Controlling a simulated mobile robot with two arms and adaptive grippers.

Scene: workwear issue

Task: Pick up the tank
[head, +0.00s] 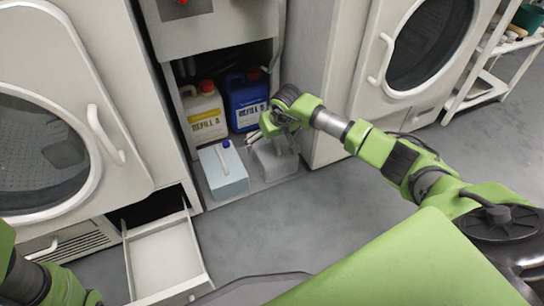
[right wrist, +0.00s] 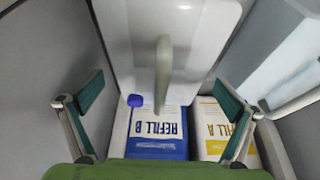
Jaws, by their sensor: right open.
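A pale grey tank (head: 275,162) stands on the floor of the open bay, just below my right gripper (head: 270,132), which hides part of its top. In the right wrist view the tank (right wrist: 122,48) shows from above, with a raised grey handle along its middle and a blue cap. My right gripper (right wrist: 160,90) is open. Its two fingers are apart on either side of the handle, and no contact shows. A second pale tank (head: 223,175) with a blue cap stands to the left of it. My left arm shows at the lower left, but its gripper is out of view.
Behind the tanks stand a white and yellow Refill A canister (head: 204,118) and a blue Refill B canister (head: 246,100). Machine cabinets flank the bay. An open drawer (head: 206,268) juts out at the lower left. A shelf rack (head: 480,92) stands far right. The floor in front is clear.

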